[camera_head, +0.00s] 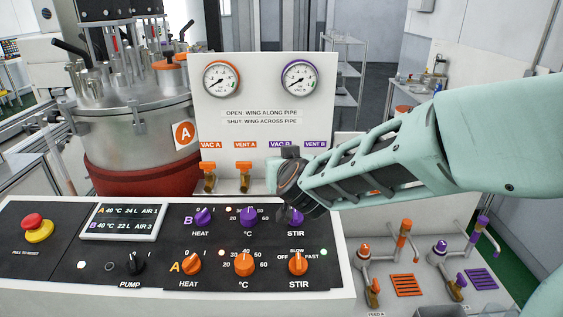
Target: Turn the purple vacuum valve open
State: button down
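The white valve panel (262,110) stands behind the control desk and carries the labels VAC A, VENT A, VAC B and VENT B. Its text reads open with the wing along the pipe and shut with it across. The purple VAC B label (279,145) is partly visible. The purple vacuum valve below it is hidden behind my gripper, so its wing position cannot be seen. My gripper (288,163) reaches in from the right in front of that spot. Its fingers are mostly hidden, and I cannot tell whether they touch or hold the valve.
The orange VAC A valve (209,177) and VENT A valve (244,176) are just left of my gripper. Below is the desk (90,275) with purple and orange knobs. A steel vessel (135,125) stands left. Orange and purple taps (405,240) stand at lower right.

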jog(key=shift+f, duration=0.1)
jog(key=c, duration=2.1)
grip_release()
jog(key=shift+s+d, duration=0.1)
jog(key=shift+s, duration=0.1)
jog(key=shift+s+r, duration=0.15)
jog(key=shift+r, duration=0.05)
jog(key=shift+v, duration=3.4)
